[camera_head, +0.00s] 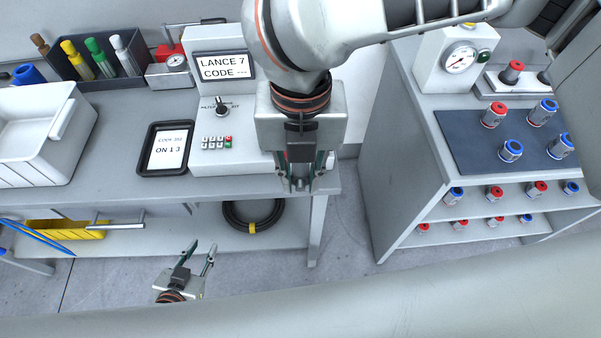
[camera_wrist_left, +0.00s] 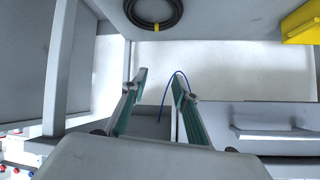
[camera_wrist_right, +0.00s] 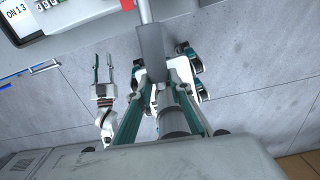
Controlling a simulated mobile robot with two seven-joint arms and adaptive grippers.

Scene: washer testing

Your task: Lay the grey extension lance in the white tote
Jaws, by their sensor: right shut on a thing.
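The white tote (camera_head: 72,163) stands on the bench at the far left in the head view; the part of its inside that shows is empty. My right gripper (camera_head: 300,180) points down over the bench's right front edge, to the right of the tote and well apart from it. It is shut on the grey lance (camera_wrist_right: 150,45), which shows between and beyond its fingers in the right wrist view. In the head view the lance is mostly hidden by the gripper. My left gripper (camera_head: 199,247) is open and empty, low in front of the bench.
A display box (camera_head: 240,150) and a tablet (camera_head: 165,148) stand between the tote and my right gripper. Below are a coiled hose (camera_head: 232,220) and yellow tray (camera_head: 88,233). A fittings cabinet (camera_head: 405,165) stands right.

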